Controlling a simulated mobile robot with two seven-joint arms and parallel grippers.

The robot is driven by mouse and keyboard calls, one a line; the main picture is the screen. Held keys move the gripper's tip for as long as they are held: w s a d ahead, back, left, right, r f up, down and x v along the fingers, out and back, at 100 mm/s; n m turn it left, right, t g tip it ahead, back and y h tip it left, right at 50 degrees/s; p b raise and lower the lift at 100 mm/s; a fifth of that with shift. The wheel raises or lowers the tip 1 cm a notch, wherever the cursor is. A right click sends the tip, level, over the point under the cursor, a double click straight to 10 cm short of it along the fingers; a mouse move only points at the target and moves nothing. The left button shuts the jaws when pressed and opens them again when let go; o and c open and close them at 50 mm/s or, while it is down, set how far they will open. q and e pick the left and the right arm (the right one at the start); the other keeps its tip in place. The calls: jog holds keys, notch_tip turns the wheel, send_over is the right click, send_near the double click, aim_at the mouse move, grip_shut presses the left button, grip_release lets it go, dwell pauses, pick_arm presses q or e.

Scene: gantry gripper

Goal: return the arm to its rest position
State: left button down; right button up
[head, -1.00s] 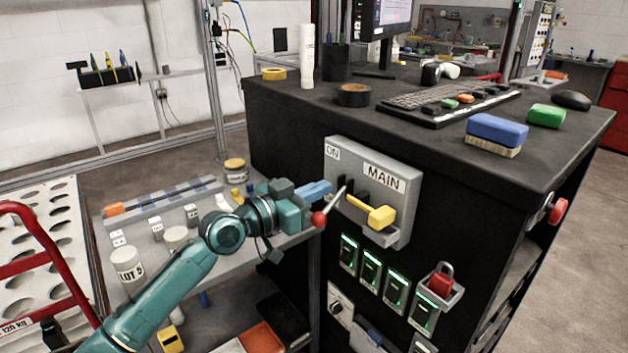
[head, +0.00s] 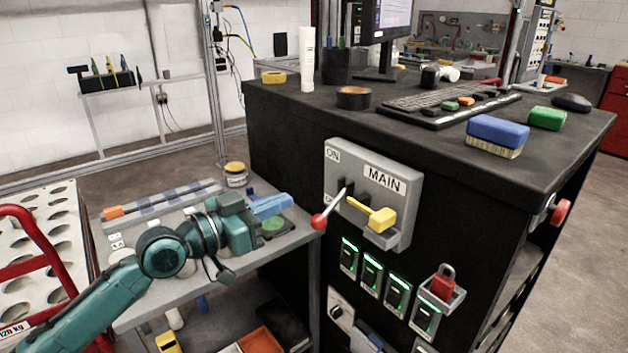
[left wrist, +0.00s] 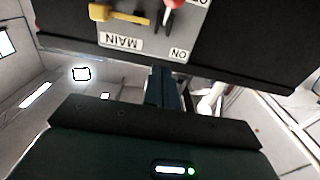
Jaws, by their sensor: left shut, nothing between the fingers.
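My left arm comes in from the lower left in the head view. Its gripper (head: 284,203) has blue fingers, is shut and empty, and hangs over the grey side bench. It is apart from the MAIN switch panel (head: 385,181) on the black cabinet, to the left of it. The panel's red-knobbed lever (head: 319,221) points down and left. A yellow handle (head: 381,219) sticks out beside it. In the left wrist view the panel (left wrist: 122,41) appears upside down beyond the fingers (left wrist: 160,88), with the red knob (left wrist: 174,4) at the top. My right gripper is not in view.
The side bench (head: 165,305) holds a jar (head: 236,174) and small labelled blocks. A red rail (head: 45,255) stands at the left. The cabinet top (head: 300,98) carries a keyboard, tape and brushes. A red padlock (head: 443,282) hangs low on the cabinet front.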

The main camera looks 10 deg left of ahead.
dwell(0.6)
